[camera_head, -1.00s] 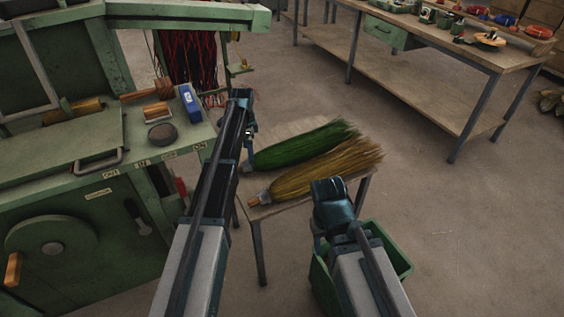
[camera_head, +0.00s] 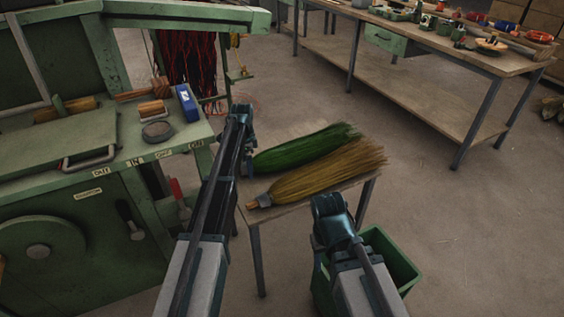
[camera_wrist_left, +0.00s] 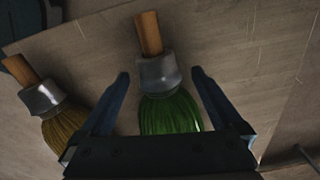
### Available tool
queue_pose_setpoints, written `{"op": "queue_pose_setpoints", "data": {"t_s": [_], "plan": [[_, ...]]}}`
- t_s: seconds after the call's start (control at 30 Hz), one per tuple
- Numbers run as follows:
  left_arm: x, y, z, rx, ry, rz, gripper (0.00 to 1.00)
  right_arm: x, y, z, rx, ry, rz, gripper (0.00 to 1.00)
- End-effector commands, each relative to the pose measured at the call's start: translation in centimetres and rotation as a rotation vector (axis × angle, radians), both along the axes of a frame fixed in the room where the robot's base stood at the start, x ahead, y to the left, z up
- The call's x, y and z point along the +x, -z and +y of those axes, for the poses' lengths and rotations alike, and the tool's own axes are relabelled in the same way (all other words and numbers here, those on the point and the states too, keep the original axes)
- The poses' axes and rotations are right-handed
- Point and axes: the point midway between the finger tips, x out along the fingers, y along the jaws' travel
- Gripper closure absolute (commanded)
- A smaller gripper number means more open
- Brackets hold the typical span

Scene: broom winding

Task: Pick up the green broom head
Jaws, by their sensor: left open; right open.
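The green broom head (camera_head: 305,150) lies on a small wooden table (camera_head: 302,197), its bristles pointing to the right. In the left wrist view its wooden stub and grey metal collar (camera_wrist_left: 158,73) show, with green bristles below. My left gripper (camera_wrist_left: 160,85) is open, with one finger on each side of the collar and bristle top; I cannot tell the height gap. In the head view the left gripper (camera_head: 246,150) is at the broom's collar end and hides it. My right gripper (camera_head: 330,205) hangs in front of the table; its fingers are hidden.
A straw-coloured broom head (camera_head: 320,173) lies beside the green one, nearer me; it also shows in the left wrist view (camera_wrist_left: 60,118). A green bin (camera_head: 395,262) stands below my right arm. A green machine (camera_head: 75,190) stands at left, a workbench (camera_head: 440,100) behind.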

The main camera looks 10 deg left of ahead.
Motion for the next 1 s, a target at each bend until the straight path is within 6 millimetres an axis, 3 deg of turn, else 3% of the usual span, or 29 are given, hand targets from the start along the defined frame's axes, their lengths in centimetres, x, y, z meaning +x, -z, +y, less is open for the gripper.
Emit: {"op": "queue_pose_setpoints", "data": {"t_s": [0.13,0.67,1.0], "plan": [[0.0,-0.14,-0.01,0.0,0.0,0.0,0.02,0.0,-0.13,0.0,0.0,0.0,0.0,0.5],[0.0,-0.13,-0.02,0.0,0.0,0.0,0.97,0.0,-0.13,0.0,0.0,0.0,0.0,0.5],[0.02,-0.21,-0.04,-0.001,0.0,0.0,1.0,0.0,-0.21,0.0,0.0,0.0,0.0,0.5]]}}
